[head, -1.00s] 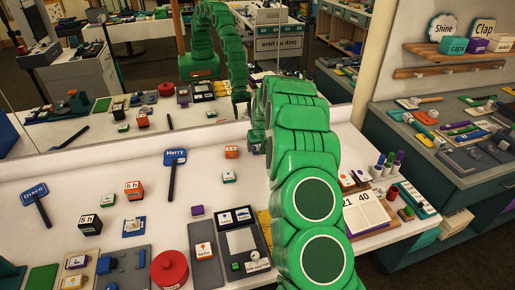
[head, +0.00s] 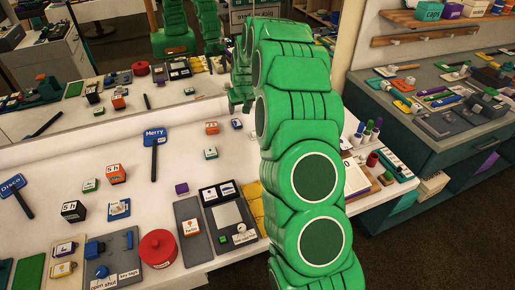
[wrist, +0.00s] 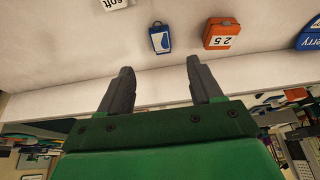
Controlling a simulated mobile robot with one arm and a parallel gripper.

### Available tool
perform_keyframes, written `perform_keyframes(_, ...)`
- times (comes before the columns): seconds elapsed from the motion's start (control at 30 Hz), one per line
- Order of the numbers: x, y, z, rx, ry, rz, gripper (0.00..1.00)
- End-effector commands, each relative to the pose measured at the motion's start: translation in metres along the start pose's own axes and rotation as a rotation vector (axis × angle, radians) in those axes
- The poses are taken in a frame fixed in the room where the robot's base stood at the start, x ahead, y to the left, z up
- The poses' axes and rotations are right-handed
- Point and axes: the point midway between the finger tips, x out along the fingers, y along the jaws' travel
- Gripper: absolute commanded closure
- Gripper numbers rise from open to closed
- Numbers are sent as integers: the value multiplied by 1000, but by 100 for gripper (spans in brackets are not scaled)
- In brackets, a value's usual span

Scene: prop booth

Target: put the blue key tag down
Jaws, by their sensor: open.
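The blue key tag (wrist: 160,38) lies on the white table top, blue with a white patch, just beyond my fingertips in the wrist view. It also shows small in the head view (head: 237,124), beside an orange block. My gripper (wrist: 159,76) is open, its two dark fingers apart with nothing between them. The tag is clear of both fingers. In the head view my gripper (head: 241,100) is partly hidden by my arm, behind and above the tag.
The orange block (wrist: 221,34) stands close right of the tag in the wrist view. A white block (wrist: 116,4) is to its left, and the blue Merry sign (wrist: 309,36) at the right edge. In the head view a white-green block (head: 210,153) stands nearer; white table between is bare.

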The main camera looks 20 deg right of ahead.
Motion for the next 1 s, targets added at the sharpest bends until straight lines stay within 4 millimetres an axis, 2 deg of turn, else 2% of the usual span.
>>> perform_keyframes(0.17,-12,-6,4,-2,-8,-6,35)
perform_keyframes(0.27,-34,-16,13,-6,-23,-16,35)
perform_keyframes(0.47,-82,-40,43,-17,-74,-37,35)
perform_keyframes(0.77,-152,-69,100,-32,-154,-56,35)
perform_keyframes(1.0,-204,-87,153,-40,-221,-62,35)
